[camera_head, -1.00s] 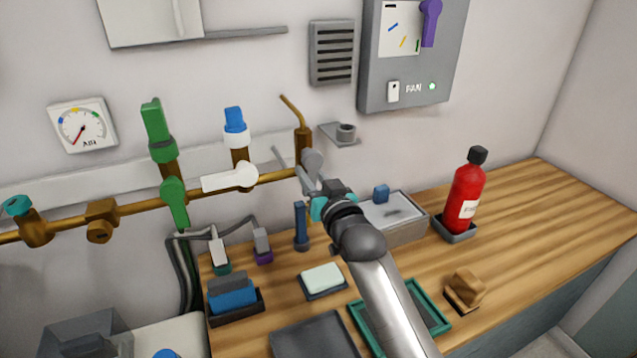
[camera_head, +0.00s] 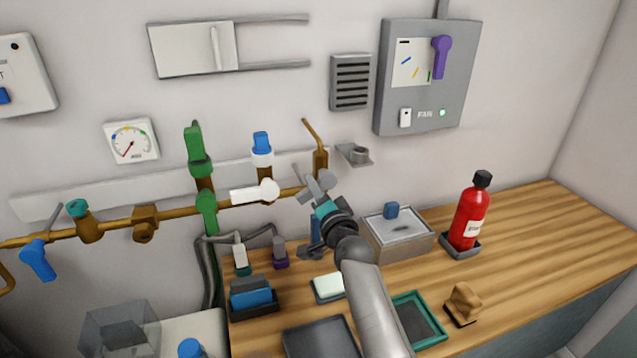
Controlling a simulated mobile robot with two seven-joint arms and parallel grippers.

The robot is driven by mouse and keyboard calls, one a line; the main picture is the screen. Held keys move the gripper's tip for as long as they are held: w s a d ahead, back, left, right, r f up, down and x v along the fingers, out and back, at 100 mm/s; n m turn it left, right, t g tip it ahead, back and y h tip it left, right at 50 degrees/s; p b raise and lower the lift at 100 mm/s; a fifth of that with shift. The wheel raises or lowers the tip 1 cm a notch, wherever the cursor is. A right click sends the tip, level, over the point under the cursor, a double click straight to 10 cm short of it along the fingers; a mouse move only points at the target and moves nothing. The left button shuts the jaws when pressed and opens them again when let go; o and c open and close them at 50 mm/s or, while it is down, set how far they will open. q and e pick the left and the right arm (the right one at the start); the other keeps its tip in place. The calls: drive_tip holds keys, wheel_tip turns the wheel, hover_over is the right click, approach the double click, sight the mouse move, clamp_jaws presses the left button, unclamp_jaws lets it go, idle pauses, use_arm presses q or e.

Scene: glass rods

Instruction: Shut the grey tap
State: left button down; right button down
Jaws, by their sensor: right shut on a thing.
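The grey tap (camera_head: 327,179) sits at the right end of the brass pipe, below a bent brass spout. Its round grey hub shows, but much of its lever is hidden by or hard to tell from my grey fingers. My right gripper (camera_head: 313,188) reaches up from below and is shut on the grey tap's lever. The exact angle of the lever is unclear. My left gripper is not in view.
Along the pipe are a white tap (camera_head: 255,191), a green tap (camera_head: 206,205) and a blue tap (camera_head: 38,260). A metal box (camera_head: 398,238) and a red extinguisher (camera_head: 469,214) stand right of my arm. The wooden worktop (camera_head: 550,225) is clear at the far right.

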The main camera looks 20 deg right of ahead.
drive_tip(key=m, duration=0.1)
drive_tip(key=r+m+p, duration=0.1)
drive_tip(key=m, duration=0.1)
drive_tip(key=shift+a, duration=0.2)
drive_tip(key=shift+r+m+p, duration=0.2)
drive_tip(key=shift+m+p, duration=0.15)
drive_tip(key=shift+m, duration=0.35)
drive_tip(key=shift+r+m+p, duration=0.15)
drive_tip(key=shift+m+p, duration=0.2)
drive_tip(key=shift+m, duration=0.35)
drive_tip(key=c, duration=0.6)
unclamp_jaws()
drive_tip(key=shift+s+a+p, duration=0.15)
drive_tip(key=shift+s, duration=2.35)
drive_tip(key=shift+s+a+p, duration=0.15)
drive_tip(key=shift+s, duration=2.4)
drive_tip(key=shift+s+a+p, duration=0.15)
drive_tip(key=shift+s, duration=2.35)
drive_tip(key=shift+a, duration=0.1)
